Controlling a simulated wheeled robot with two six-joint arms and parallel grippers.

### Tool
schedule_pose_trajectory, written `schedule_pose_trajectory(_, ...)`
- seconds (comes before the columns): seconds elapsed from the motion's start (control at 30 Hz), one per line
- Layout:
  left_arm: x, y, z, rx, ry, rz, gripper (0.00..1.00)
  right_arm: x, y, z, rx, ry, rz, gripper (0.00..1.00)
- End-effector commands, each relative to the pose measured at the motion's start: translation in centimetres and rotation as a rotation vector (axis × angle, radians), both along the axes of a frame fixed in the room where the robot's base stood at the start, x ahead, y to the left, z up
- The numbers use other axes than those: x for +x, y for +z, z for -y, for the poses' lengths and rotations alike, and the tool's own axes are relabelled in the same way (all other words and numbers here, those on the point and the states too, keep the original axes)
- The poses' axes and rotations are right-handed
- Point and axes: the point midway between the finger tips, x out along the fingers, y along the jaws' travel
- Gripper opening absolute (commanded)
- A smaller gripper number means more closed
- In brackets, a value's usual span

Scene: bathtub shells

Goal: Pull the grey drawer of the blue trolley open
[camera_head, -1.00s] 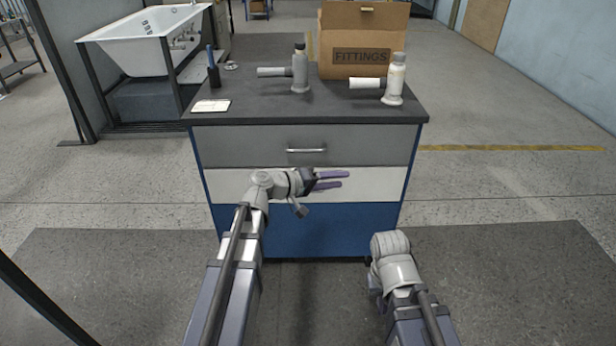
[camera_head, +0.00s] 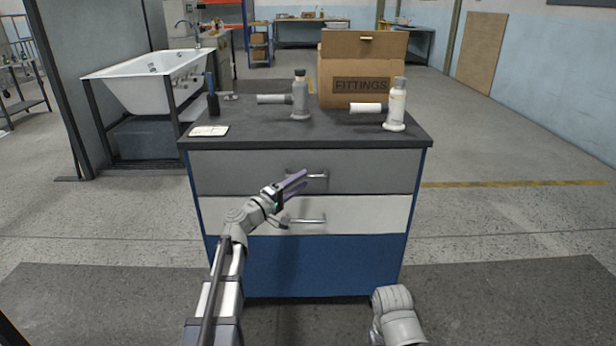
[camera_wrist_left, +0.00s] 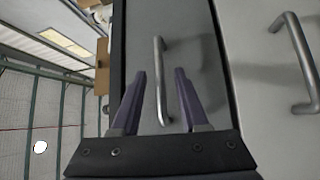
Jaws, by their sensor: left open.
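The blue trolley (camera_head: 310,266) stands straight ahead with a dark top. Its grey drawer (camera_head: 240,172) is the upper one and looks shut, with a silver bar handle (camera_head: 318,176). My left gripper (camera_head: 298,184) is open in front of the grey drawer, at the left part of the handle. In the left wrist view the grey drawer's handle (camera_wrist_left: 160,75) runs between the two purple fingers (camera_wrist_left: 160,85), and no contact shows. My right arm shows at the lower right, but its gripper is out of view.
A white drawer (camera_head: 370,214) with its own handle (camera_head: 305,220) lies just below. A bathtub (camera_head: 150,85) stands at the left.

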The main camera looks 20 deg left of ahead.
Motion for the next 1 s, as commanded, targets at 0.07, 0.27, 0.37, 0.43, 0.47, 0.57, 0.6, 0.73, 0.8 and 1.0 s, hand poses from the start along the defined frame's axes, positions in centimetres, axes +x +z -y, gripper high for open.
schedule_pose_trajectory(0.07, 1.3, 0.2, 0.6, 0.000, -0.001, 0.000, 0.44, 0.0, 0.2, 0.0, 0.000, 0.000, 0.000, 0.00)
schedule_pose_trajectory(0.27, 2.8, 0.4, 1.5, 0.001, 0.000, 0.000, 0.44, 0.0, 0.4, 0.0, -0.001, -0.001, 0.000, 0.00)
schedule_pose_trajectory(0.37, 3.0, 0.4, 1.7, 0.001, 0.000, 0.000, 0.44, 0.0, 0.4, 0.0, -0.001, -0.001, 0.000, 0.00)
schedule_pose_trajectory(0.43, 3.1, 0.4, 1.7, 0.001, 0.000, 0.000, 0.44, 0.0, 0.4, 0.0, -0.001, -0.001, 0.000, 0.00)
schedule_pose_trajectory(0.47, 3.1, 0.4, 1.8, 0.001, 0.000, 0.000, 0.44, 0.0, 0.4, 0.0, -0.001, -0.001, 0.000, 0.00)
schedule_pose_trajectory(0.57, 3.0, 0.4, 1.7, 0.001, 0.000, 0.000, 0.44, 0.0, 0.4, 0.0, -0.001, -0.001, 0.000, 0.00)
schedule_pose_trajectory(0.6, 3.0, 0.4, 1.7, 0.001, 0.000, 0.000, 0.44, 0.0, 0.4, 0.0, -0.001, -0.001, 0.000, 0.00)
schedule_pose_trajectory(0.73, 3.0, 0.4, 1.7, 0.001, 0.000, 0.000, 0.33, 0.0, 0.4, 0.0, -0.001, -0.001, 0.000, 0.00)
schedule_pose_trajectory(0.8, 3.0, 0.4, 1.7, 0.001, 0.000, 0.000, 0.25, 0.0, 0.4, 0.0, -0.001, -0.001, 0.000, 0.00)
schedule_pose_trajectory(1.0, 3.0, 0.4, 1.7, 0.001, 0.000, 0.000, 0.02, 0.0, 0.4, 0.0, -0.001, -0.001, 0.000, 0.00)
